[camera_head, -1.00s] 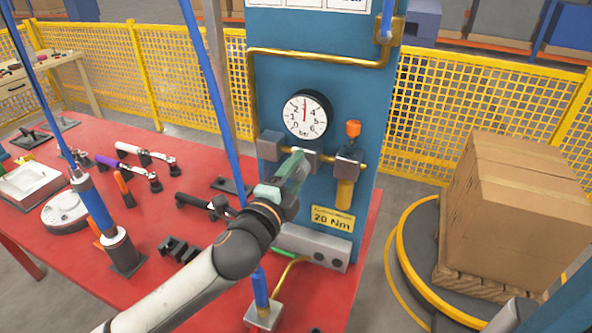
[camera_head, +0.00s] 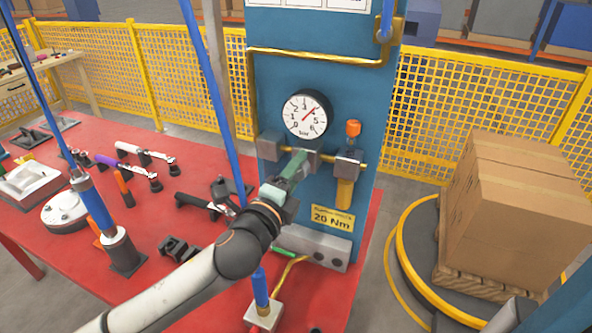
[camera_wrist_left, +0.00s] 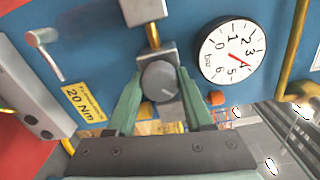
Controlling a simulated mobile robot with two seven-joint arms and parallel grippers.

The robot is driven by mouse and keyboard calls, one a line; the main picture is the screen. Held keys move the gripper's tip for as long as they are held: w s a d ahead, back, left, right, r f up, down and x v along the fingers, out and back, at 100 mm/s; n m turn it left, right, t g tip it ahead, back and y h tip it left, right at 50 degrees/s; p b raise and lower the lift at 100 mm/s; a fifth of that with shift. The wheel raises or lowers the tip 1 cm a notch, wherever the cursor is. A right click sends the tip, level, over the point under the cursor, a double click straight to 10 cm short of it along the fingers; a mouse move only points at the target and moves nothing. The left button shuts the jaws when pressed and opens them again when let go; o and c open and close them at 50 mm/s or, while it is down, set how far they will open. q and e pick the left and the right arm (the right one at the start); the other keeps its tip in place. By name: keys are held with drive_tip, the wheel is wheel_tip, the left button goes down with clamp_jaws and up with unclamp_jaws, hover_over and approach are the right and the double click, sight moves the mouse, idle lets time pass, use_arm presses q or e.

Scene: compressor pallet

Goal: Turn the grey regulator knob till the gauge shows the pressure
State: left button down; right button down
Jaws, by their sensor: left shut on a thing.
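The pressure gauge (camera_head: 305,114) is a white dial marked in bar on the blue column. Its red needle points up and right, close to the 4; the wrist view also shows the dial (camera_wrist_left: 232,52) with the needle near the 4. The grey regulator knob (camera_wrist_left: 158,80) is round with a light mark line and sits between the green fingers of my left gripper (camera_wrist_left: 160,88). The left gripper (camera_head: 299,165) is shut on it, below the gauge, and mostly hides the knob in the head view. My right gripper is not in view.
An orange-capped valve (camera_head: 353,129) stands right of the knob. A yellow 20 Nm label (camera_head: 333,218) is below. The red table (camera_head: 215,160) holds several tools. A large carton (camera_head: 520,205) is at the right. A blue pole (camera_head: 213,90) stands left of the gauge.

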use_arm(q)
drive_tip(key=shift+c, duration=1.4)
unclamp_jaws()
drive_tip(key=b+v, duration=0.1)
drive_tip(key=v, duration=1.1)
drive_tip(key=shift+s+b, duration=0.25)
drive_tip(key=shift+b, duration=0.1)
drive_tip(key=shift+a+f, duration=0.1)
